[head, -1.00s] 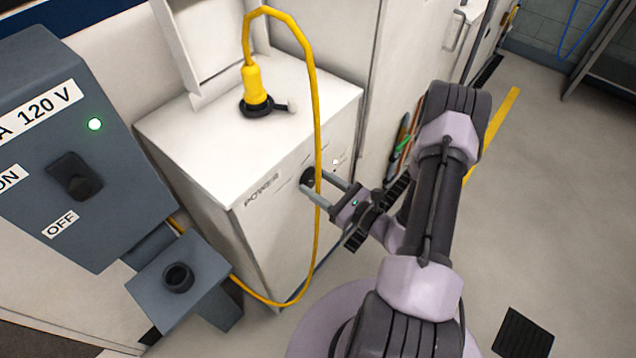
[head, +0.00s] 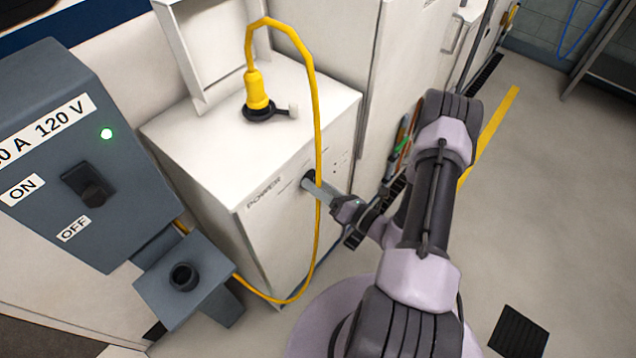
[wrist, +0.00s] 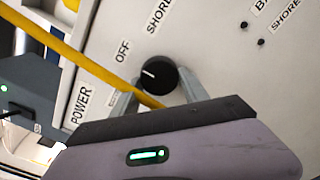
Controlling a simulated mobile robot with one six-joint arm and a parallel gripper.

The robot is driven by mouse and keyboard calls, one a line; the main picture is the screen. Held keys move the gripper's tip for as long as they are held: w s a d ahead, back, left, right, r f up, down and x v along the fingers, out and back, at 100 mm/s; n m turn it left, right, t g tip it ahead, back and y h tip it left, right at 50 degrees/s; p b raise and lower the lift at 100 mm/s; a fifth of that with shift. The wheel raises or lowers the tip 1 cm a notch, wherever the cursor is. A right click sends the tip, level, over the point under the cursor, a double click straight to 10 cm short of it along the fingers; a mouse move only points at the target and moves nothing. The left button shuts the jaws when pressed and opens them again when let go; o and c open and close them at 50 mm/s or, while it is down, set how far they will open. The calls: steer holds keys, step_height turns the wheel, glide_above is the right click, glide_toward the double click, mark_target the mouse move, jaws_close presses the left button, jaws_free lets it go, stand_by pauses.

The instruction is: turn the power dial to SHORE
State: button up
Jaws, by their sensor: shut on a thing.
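The power dial (wrist: 158,75) is a round black knob with a white pointer line on the front of a white cabinet. In the wrist view its pointer is turned left, roughly toward the OFF label (wrist: 123,50). The SHORE label (wrist: 157,16) is above the dial there. My gripper (wrist: 158,92) has one finger on each side of the dial and is shut on it. In the head view my gripper (head: 318,188) reaches the dial (head: 308,180) from the right, its fingers partly overlapping.
A grey breaker box (head: 60,150) with a lit green lamp stands left. Floor at the right is open.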

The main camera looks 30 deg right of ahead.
steer(key=m+p, duration=0.2)
steer(key=m, duration=0.6)
steer(key=shift+r+m, duration=0.1)
steer(key=shift+m, duration=0.5)
steer(key=o, duration=1.4)
steer(key=shift+c, duration=0.2)
steer(key=p+v, duration=0.2)
steer(key=v, duration=1.5)
steer(key=shift+s+p, duration=0.25)
steer(key=shift+p, duration=0.15)
